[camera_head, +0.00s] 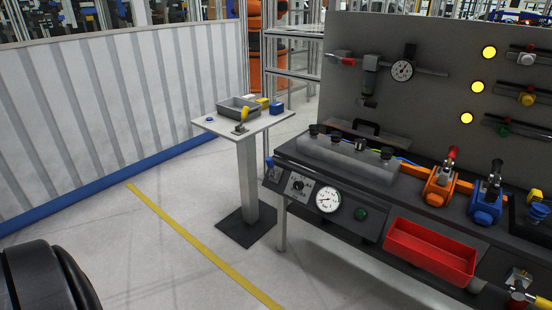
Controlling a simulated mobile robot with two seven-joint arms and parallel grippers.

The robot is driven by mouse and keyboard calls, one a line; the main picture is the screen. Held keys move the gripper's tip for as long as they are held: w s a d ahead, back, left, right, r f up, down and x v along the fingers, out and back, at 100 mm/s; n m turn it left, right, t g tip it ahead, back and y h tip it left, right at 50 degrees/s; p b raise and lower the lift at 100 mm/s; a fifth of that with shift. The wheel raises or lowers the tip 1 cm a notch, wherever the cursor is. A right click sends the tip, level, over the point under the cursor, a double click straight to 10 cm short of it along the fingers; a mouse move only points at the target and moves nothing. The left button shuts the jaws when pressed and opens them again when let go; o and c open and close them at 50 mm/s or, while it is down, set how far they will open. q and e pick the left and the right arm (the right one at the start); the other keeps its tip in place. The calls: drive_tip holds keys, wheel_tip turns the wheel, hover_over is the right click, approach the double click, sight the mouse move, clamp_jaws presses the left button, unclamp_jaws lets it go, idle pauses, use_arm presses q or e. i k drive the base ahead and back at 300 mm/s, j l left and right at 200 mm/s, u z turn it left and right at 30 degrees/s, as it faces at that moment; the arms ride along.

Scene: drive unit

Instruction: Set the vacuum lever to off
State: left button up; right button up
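No label names the vacuum lever, so I cannot tell which handle it is. A red handle (342,60) lies along a pipe on the upright grey panel, left of a round gauge (402,70). A red-handled orange clamp (440,182) and a blue clamp (487,196) sit on the bench. A small black knob (298,185) is on the bench's front panel, left of a second gauge (328,199). Neither of my grippers is in view.
The bench (400,196) fills the right side, with a red tray (430,250) at its front. The side table (222,124) holds a grey bin (238,106) and small yellow and blue blocks. Open floor with a yellow line (205,246) lies left of the bench.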

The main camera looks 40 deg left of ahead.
sight(269, 161)
drive_tip(key=i+l, duration=0.2)
drive_tip(key=i, duration=0.2)
drive_tip(key=i+l+u, duration=0.1)
drive_tip(key=i, duration=0.3)
drive_tip(key=i+l, duration=0.35)
drive_tip(key=u, duration=0.05)
